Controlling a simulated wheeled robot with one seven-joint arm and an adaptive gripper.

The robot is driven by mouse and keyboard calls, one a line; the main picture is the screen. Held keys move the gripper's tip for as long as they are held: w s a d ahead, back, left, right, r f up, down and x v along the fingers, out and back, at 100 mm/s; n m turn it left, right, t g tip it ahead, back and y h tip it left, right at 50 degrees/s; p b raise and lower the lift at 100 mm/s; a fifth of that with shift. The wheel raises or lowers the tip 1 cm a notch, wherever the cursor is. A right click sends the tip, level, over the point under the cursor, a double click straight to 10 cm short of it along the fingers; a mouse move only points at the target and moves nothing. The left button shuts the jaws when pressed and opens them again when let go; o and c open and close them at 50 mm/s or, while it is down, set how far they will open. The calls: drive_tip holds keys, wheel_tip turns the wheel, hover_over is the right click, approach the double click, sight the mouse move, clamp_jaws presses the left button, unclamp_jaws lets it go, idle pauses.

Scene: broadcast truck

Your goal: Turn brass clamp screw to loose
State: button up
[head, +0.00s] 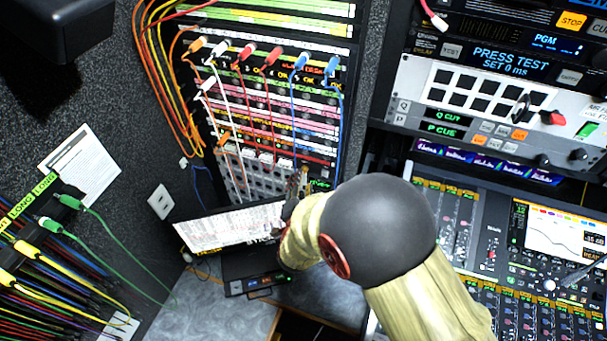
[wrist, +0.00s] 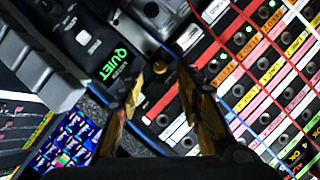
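The brass clamp screw (wrist: 160,67) shows in the wrist view as a small round brass knob beside the patch rack's edge. My gripper (wrist: 160,84) has its two worn yellow-brown fingers apart, one to each side below the knob in the picture. The gap between the fingertips is empty, and I cannot tell whether either finger touches the knob. In the head view my gripper (head: 297,190) is at the lower right of the patch rack, largely hidden by my arm. The screw cannot be made out there.
The patch rack (head: 345,100) has several orange, white, red and blue cords hanging across it. A green-lit QUIET panel (wrist: 118,64) is close to the left finger. A mixing console (head: 500,215) lies to the right.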

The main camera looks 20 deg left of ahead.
sight(304, 170)
drive_tip(key=shift+x, duration=2.45)
drive_tip(key=c, duration=0.4)
clamp_jaws()
